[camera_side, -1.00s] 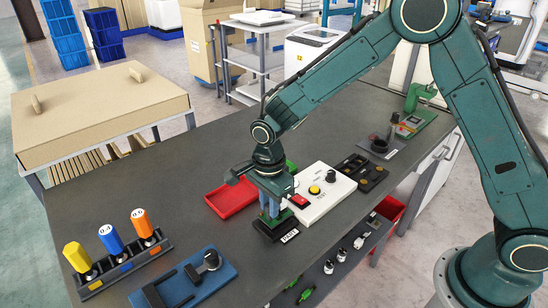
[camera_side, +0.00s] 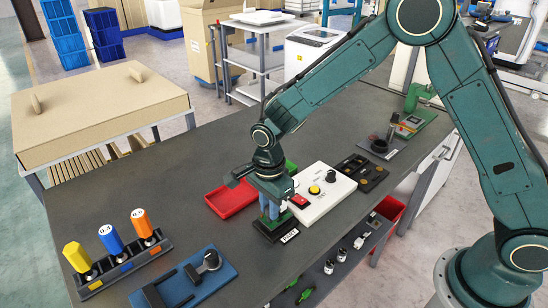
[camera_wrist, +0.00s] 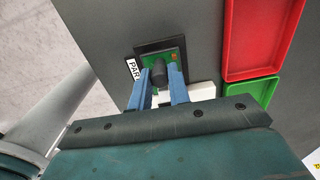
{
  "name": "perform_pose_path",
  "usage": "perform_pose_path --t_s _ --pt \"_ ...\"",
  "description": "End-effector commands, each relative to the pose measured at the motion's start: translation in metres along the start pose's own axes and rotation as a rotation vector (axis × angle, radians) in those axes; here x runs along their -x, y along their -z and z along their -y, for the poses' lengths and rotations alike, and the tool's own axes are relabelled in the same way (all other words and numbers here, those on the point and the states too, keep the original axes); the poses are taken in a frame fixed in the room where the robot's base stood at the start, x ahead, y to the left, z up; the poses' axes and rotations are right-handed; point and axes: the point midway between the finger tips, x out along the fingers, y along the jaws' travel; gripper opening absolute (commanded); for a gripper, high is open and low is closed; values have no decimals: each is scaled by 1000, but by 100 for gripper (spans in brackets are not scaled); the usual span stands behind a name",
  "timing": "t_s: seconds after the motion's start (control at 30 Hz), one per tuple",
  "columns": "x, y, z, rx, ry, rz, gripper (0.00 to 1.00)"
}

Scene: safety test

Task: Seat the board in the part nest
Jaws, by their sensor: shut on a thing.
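The part nest (camera_side: 268,234) is a black block on the bench with a white label reading PART. In the wrist view the nest (camera_wrist: 146,48) shows as a dark frame around the board. The board (camera_wrist: 176,54) is a small green plate with a black round part on it. My gripper (camera_side: 270,214) points down over the nest, and its two blue fingers (camera_wrist: 160,74) are shut on the board's black part. The board appears within the nest's outline. The fingers hide its near edge, so I cannot tell whether it lies fully flat.
A white control box (camera_side: 330,204) with a yellow button stands just right of the nest. A red tray (camera_side: 230,199) and a green tray (camera_wrist: 226,106) are behind. A blue fixture (camera_side: 212,280) and a rack of coloured handles (camera_side: 120,268) stand left. Bare bench lies between.

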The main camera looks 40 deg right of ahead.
Motion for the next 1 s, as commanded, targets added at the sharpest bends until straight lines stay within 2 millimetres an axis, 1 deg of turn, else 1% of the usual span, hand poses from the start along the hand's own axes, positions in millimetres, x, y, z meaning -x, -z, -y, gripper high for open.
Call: perform_pose_path --t_s 0.63,0.67,0.7,0.77,0.8,0.97,1.0 --pt "-7 0 0 0 0 0 0" --pt "-7 0 0 0 1 0 22" --pt "-7 0 0 0 1 0 30" --pt "-7 0 0 0 1 0 42" --pt "-7 0 0 0 1 0 44" --pt "-7 0 0 0 0 0 44" --pt "-7 0 0 0 0 0 48"
